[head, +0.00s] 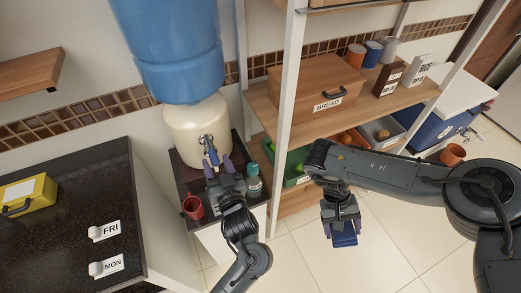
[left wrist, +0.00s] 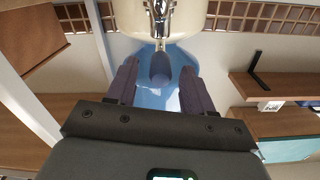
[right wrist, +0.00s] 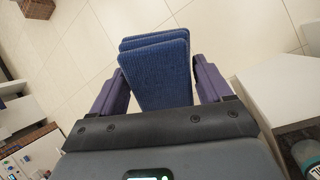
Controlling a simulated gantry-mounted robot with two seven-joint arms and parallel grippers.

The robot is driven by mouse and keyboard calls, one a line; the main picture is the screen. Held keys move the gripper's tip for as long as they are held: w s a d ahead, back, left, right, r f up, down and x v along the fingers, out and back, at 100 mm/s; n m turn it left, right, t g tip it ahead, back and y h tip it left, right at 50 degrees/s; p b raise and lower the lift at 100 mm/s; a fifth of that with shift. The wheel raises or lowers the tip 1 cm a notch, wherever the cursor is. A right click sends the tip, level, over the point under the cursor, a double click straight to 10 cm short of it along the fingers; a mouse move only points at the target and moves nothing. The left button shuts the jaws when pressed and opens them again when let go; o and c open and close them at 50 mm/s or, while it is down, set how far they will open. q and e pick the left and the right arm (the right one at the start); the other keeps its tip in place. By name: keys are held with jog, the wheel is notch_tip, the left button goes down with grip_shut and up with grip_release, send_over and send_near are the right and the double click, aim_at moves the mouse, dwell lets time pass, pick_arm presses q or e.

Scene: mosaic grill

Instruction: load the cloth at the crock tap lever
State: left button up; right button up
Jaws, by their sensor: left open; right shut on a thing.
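The cream crock (head: 190,124) stands at the wall under a large blue water bottle (head: 168,45). My left gripper (head: 218,166) is open at the tap. In the left wrist view the lever (left wrist: 160,68) shows between the two fingers, with a gap on each side. The folded blue cloth (head: 344,238) hangs from my right gripper (head: 341,222), out over the floor. In the right wrist view the cloth (right wrist: 155,75) is between the fingers, its folded layers showing.
A red mug (head: 193,207) and a small teal-labelled bottle (head: 253,183) stand beside the crock on the dark stand. A shelf unit with a bread box (head: 315,95) is to the right. A dark counter (head: 75,190) is at left. The tiled floor below the cloth is clear.

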aim_at(213, 155)
pick_arm(q)
jog(key=shift+x, duration=2)
grip_shut()
